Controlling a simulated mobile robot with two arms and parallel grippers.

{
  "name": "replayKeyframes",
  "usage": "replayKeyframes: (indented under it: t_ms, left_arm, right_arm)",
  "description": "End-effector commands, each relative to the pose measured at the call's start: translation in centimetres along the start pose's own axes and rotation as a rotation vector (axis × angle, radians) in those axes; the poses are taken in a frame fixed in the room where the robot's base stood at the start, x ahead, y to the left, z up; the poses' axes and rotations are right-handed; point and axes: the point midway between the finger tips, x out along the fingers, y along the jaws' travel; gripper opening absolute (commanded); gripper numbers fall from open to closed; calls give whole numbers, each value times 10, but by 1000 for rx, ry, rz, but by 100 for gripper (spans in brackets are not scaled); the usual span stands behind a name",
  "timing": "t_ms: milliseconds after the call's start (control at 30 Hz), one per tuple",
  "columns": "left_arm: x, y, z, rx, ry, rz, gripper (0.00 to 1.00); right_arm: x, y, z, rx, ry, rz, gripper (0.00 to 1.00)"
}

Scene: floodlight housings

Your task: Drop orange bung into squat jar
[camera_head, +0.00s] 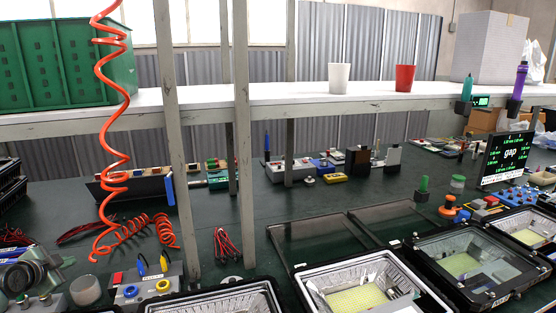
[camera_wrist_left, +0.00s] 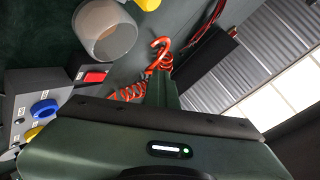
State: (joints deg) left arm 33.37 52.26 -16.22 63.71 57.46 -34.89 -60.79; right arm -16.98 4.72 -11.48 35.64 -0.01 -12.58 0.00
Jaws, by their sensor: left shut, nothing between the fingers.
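A squat jar (camera_head: 85,290), pale and translucent, stands on the dark bench at the lower left. It also shows in the left wrist view (camera_wrist_left: 106,34), where its open mouth is visible and I see nothing inside. My left gripper (camera_head: 50,266) is shut and empty, behind and left of the jar in the head view. In the left wrist view, a yellow-orange rounded piece (camera_wrist_left: 148,4) is cut off by the top edge, close to the jar; I cannot tell whether it is the orange bung. My right gripper is not in view.
A grey box (camera_head: 146,290) with blue and yellow knobs stands right of the jar. A red coiled hose (camera_head: 112,125) hangs behind, near a grey post (camera_head: 180,200). Floodlight housings (camera_head: 360,285) fill the front right. A shelf (camera_head: 300,97) crosses above the bench.

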Motion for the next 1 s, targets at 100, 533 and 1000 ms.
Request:
replayKeyframes:
  t_ms: [100, 533, 1000]
  left_arm:
    - [0, 0, 0, 0, 0, 0, 0]
    - [0, 0, 0, 0, 1, 0, 24]
    - [-43, 1, 2, 7, -3, 1, 24]
  right_arm:
    - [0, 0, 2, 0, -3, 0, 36]
    - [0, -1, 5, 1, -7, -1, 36]
    - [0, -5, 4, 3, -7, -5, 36]
